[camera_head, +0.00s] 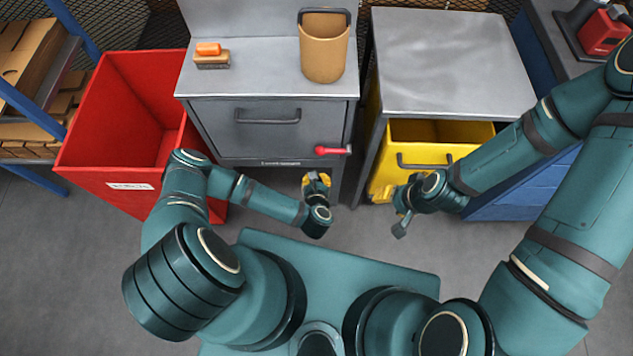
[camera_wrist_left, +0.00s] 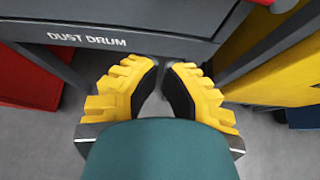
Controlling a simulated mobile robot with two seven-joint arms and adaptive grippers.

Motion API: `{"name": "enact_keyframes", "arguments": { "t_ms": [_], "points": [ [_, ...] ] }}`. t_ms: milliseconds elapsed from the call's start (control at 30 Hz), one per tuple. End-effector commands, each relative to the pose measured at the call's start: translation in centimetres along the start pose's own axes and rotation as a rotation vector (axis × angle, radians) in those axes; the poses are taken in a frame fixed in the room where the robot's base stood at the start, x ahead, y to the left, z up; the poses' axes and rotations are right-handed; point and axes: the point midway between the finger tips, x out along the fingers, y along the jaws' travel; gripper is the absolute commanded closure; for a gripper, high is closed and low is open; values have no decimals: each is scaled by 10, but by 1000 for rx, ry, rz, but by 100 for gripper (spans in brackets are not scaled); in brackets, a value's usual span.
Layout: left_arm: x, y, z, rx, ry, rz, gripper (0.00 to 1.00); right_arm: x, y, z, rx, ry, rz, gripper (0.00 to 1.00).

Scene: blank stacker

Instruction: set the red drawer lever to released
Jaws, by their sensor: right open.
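The red drawer lever (camera_head: 333,150) is on the lower right front of the grey cabinet's drawer (camera_head: 240,135). It lies about level across the front. My left gripper (camera_head: 316,180), with yellow fingers, is low in front of the cabinet, below the lever and apart from it. In the left wrist view its fingers (camera_wrist_left: 160,82) have tips close together with a narrow gap and nothing seen between them. My right gripper (camera_head: 400,212) is open and empty, in front of the yellow bin.
The yellow bin (camera_head: 440,130) sits under a grey table (camera_head: 450,70) to the right. A red bin (camera_head: 120,110) stands left of the cabinet. A tan bucket (camera_head: 325,52) and a brush (camera_head: 212,60) with an orange block are on top. Floor before the cabinet is clear.

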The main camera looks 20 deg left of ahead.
Motion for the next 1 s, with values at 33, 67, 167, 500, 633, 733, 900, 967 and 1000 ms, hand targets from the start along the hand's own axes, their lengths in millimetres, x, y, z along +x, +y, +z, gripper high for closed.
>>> {"name": "enact_keyframes", "arguments": {
  "t_ms": [33,67,167,500,633,733,900,967,1000],
  "points": [
    [12,0,-1,1,-4,1,100,5,2,0,0,2,0,53],
    [18,0,-1,1,-4,2,100,7,2,0,0,2,0,53],
    [38,0,-1,1,-4,1,100,12,4,-1,0,5,0,53],
    [45,0,31,-1,-2,0,100,13,5,-2,-1,7,0,53],
    [42,0,37,-1,-1,-1,100,13,5,-2,-1,7,0,53],
    [41,0,38,0,-1,-1,100,13,5,-2,-1,7,0,53],
    [41,0,38,0,-1,0,100,13,5,-2,-1,7,0,53],
    [41,0,38,-1,-1,0,100,13,5,-2,-1,7,0,53],
    [41,0,38,0,-1,0,100,13,5,-2,-1,7,0,53]
  ]
}}
